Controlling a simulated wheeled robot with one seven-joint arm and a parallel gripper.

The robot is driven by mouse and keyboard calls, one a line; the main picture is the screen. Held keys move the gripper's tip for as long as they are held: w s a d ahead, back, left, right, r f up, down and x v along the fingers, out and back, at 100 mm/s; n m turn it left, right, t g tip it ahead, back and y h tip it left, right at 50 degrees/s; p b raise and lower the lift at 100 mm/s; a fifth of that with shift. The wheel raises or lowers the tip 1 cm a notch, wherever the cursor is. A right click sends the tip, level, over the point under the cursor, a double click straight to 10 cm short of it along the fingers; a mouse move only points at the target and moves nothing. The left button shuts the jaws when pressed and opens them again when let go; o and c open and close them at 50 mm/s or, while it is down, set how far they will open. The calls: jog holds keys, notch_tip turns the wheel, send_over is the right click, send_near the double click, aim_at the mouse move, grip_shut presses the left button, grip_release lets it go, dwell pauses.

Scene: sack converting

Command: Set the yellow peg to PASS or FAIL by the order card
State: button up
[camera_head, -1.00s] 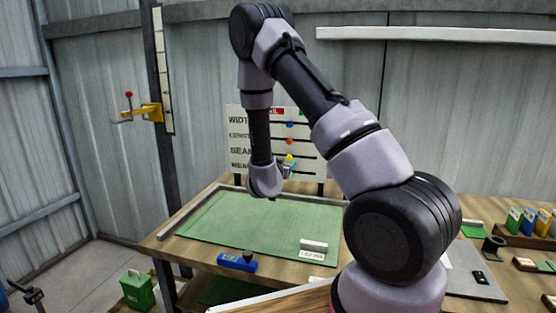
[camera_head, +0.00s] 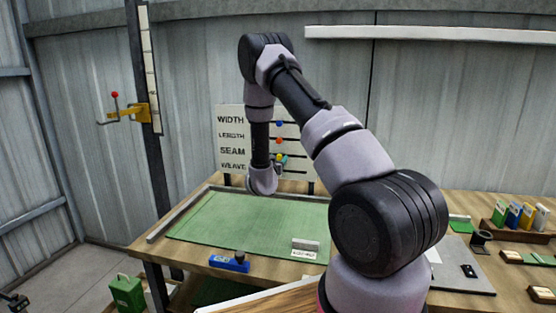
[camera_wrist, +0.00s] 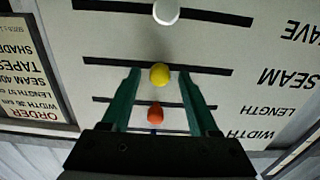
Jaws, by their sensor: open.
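The yellow peg (camera_wrist: 159,74) sits on the SEAM slot of a white board (camera_wrist: 210,40), which appears upside down in the wrist view. My gripper (camera_wrist: 159,80) is open, its two green fingers on either side of the yellow peg in the picture. Whether they touch it, I cannot tell. The order card (camera_wrist: 32,80) shows at the left of the wrist view, partly cut off, with WIDTH, LENGTH and SEAM lines. In the head view the yellow peg (camera_head: 282,156) shows beside my gripper (camera_head: 280,167), and my arm hides part of the board (camera_head: 230,140).
An orange peg (camera_wrist: 155,113) is on the LENGTH slot and a white one (camera_wrist: 166,11) on the WEAVE slot. A blue peg (camera_head: 279,124) is on the top row. A green mat (camera_head: 240,225) lies before the board, with a blue tool (camera_head: 229,263) at its front.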

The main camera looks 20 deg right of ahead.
jog(key=shift+w+d, duration=0.1)
jog(key=shift+w, duration=0.05)
jog(key=shift+c, duration=0.3)
grip_shut()
dwell(1.1)
